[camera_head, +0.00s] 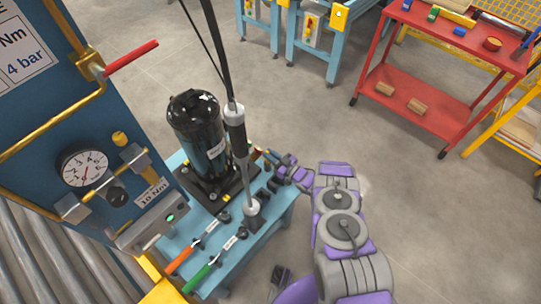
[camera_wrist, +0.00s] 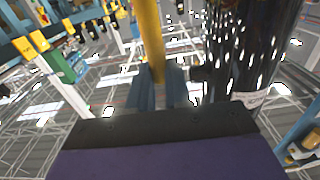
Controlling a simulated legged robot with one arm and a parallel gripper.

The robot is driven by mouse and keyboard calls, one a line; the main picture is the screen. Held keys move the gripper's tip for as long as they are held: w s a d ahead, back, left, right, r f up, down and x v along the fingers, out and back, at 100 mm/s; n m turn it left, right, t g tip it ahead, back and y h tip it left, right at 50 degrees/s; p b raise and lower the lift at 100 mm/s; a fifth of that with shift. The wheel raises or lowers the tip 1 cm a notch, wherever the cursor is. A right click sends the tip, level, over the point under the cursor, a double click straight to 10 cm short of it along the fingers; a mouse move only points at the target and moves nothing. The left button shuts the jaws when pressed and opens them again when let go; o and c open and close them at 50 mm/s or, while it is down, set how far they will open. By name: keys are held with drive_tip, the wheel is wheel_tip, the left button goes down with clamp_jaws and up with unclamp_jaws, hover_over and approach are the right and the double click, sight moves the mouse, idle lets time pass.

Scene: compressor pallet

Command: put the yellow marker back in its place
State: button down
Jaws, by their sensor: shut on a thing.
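My gripper (camera_wrist: 158,82) is shut on the yellow marker (camera_wrist: 150,38), which stands up between the two fingers in the wrist view. In the head view my gripper (camera_head: 273,158) is at the right edge of the blue bench (camera_head: 285,205), just right of the black compressor (camera_head: 196,130). The marker is too small and partly hidden there to make out clearly. The dark, shiny compressor body (camera_wrist: 245,50) also shows close to the right of the marker in the wrist view. I cannot make out an empty marker place.
A hanging driver tool (camera_head: 238,140) is just left of my gripper. Tools with an orange handle (camera_head: 183,260) and a green handle (camera_head: 197,278) lie at the bench front. A blue gauge panel (camera_head: 90,150) stands left. A red cart (camera_head: 440,65) is at right; floor between is clear.

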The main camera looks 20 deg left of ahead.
drive_tip(key=shift+f+b, duration=0.3)
drive_tip(key=shift+f, duration=0.05)
drive_tip(key=c, duration=1)
unclamp_jaws()
drive_tip(key=p+v, duration=0.1)
drive_tip(key=v, duration=1.6)
drive_tip(key=shift+d, duration=0.2)
